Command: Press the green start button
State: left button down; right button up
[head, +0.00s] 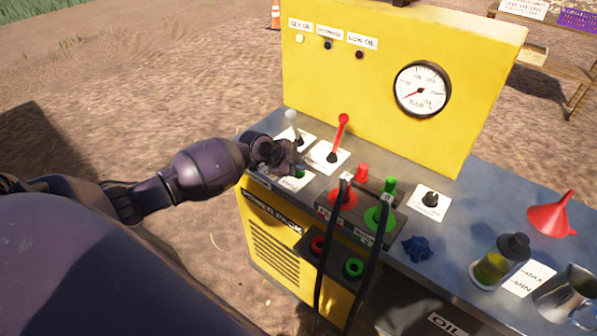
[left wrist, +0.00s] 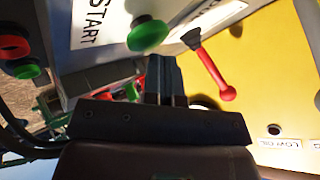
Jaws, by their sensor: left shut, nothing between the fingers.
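The green start button (head: 299,174) shows partly beneath my left gripper (head: 288,160) on the power pack's grey top in the head view. In the left wrist view the round green button (left wrist: 148,35) sits beside a white plate marked START (left wrist: 88,22). My left gripper's fingers (left wrist: 164,62) are shut and empty, with their tips close to the button, just below and right of it in that view. I cannot tell whether they touch it. My right gripper is not in view.
A red-knobbed lever (head: 341,128) and a grey-knobbed lever (head: 293,124) stand close by my left gripper. The yellow gauge panel (head: 340,85) rises behind. Red and green hose couplings, a blue knob (head: 417,248), an oil bottle (head: 497,262) and a red funnel (head: 553,214) are to the right.

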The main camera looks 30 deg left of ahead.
pick_arm(q)
jog(key=shift+f, duration=0.25)
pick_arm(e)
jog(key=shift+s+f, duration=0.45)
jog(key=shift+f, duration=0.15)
pick_arm(q)
jog(key=shift+f, duration=0.1)
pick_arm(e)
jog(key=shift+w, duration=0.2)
pick_arm(q)
jog(key=shift+f+b, duration=0.1)
jog(key=shift+b, duration=0.25)
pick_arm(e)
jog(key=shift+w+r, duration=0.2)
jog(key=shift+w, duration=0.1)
pick_arm(q)
jog(key=shift+r+p, duration=0.6)
jog(key=shift+r, duration=0.4)
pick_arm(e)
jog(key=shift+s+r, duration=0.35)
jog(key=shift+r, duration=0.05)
